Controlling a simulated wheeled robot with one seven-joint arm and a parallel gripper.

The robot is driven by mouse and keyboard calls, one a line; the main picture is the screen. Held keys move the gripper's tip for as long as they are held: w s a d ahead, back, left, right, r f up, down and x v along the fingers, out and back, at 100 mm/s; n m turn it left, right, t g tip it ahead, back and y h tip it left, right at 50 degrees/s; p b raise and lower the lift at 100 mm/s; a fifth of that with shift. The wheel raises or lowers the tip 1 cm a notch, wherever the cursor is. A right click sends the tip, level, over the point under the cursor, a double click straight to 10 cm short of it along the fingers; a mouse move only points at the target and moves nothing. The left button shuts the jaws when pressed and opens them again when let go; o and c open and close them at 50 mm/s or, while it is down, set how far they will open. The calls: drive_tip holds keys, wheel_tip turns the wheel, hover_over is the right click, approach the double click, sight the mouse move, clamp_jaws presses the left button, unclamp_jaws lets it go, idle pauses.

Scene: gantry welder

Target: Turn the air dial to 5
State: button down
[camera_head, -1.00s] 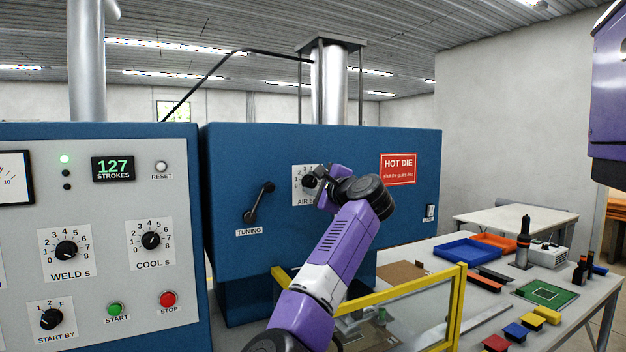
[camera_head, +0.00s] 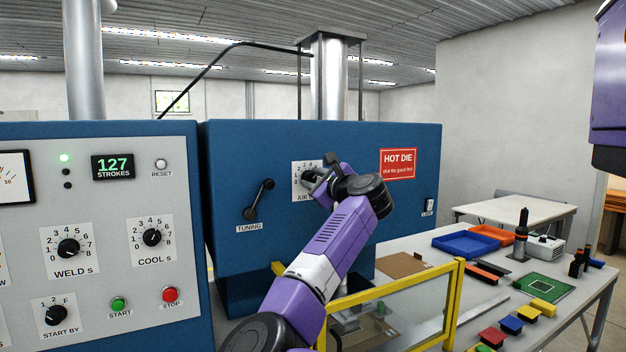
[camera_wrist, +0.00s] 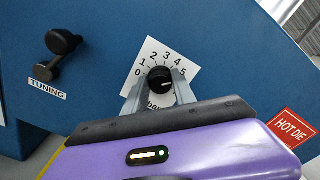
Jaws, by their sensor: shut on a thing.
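The air dial is a black round knob (camera_wrist: 161,80) on a white scale plate (camera_wrist: 149,61) marked 0 to 5, seen in the wrist view. The plate also shows in the head view (camera_head: 298,167), on the blue machine front, with its knob largely covered by my gripper (camera_head: 314,180). In the wrist view, my gripper (camera_wrist: 158,88) has one metal finger on each side of the knob and is shut on it. I cannot clearly read where the knob's pointer stands. The lower part of the plate is partly hidden by the gripper.
A black tuning crank (camera_head: 259,199) is left of the dial, and a red hot die sign (camera_head: 397,164) is right. A yellow-framed guard (camera_head: 455,305) stands below my arm. The control panel (camera_head: 110,230) fills the left.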

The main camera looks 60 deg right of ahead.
drive_tip(key=shift+f, duration=0.2)
drive_tip(key=c, duration=1)
unclamp_jaws()
drive_tip(key=shift+r, duration=0.1)
drive_tip(key=shift+s, duration=0.1)
drive_tip(key=b+v, duration=0.3)
drive_tip(key=v, duration=0.4)
drive_tip(key=shift+s+a, duration=0.25)
drive_tip(key=shift+s, duration=0.05)
